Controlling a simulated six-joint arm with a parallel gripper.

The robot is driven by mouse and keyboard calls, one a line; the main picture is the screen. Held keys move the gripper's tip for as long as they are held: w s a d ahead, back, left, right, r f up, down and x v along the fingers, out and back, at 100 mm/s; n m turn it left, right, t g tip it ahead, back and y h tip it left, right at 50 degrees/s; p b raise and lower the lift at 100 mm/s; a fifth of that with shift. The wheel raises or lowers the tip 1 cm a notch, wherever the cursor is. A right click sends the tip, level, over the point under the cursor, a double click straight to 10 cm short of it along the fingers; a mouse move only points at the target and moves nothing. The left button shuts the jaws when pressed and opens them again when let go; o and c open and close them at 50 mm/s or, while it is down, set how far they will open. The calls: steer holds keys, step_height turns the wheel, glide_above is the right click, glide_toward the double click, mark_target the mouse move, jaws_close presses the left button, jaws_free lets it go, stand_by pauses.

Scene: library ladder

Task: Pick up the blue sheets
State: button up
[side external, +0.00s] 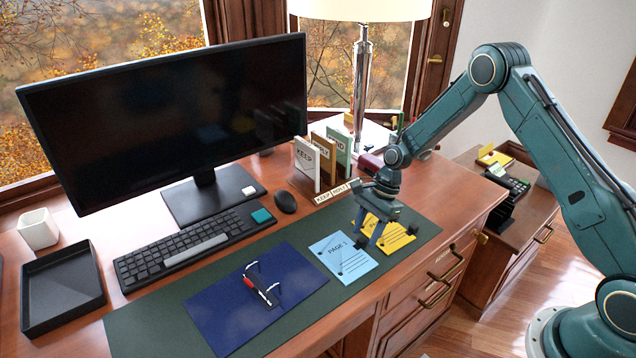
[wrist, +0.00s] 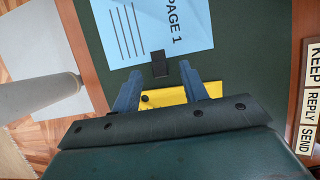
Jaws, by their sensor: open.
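The light blue sheets (side external: 340,262), headed "PAGE 1", lie flat on the dark green desk mat (side external: 400,279), left of the yellow sheets (side external: 398,240). In the wrist view the blue sheets (wrist: 150,28) fill the upper middle, with a small black tab (wrist: 159,64) at their near edge. My gripper (side external: 368,240) points down over the yellow sheets, near the right edge of the blue ones. Its two fingers show apart in the wrist view (wrist: 164,78), with nothing between them but the tab just beyond and yellow paper below. Part of the yellow sheets is hidden by my gripper.
A dark blue folder (side external: 215,315) with a red and black item (side external: 261,287) lies left of the blue sheets. A keyboard (side external: 190,244), mouse (side external: 285,202) and monitor (side external: 160,125) stand behind. An upright sorter (side external: 318,165) with labels and a lamp (side external: 361,80) are behind my gripper.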

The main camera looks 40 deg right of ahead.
steer(key=shift+a+f, duration=0.25)
steer(key=shift+f, duration=0.4)
jaws_close()
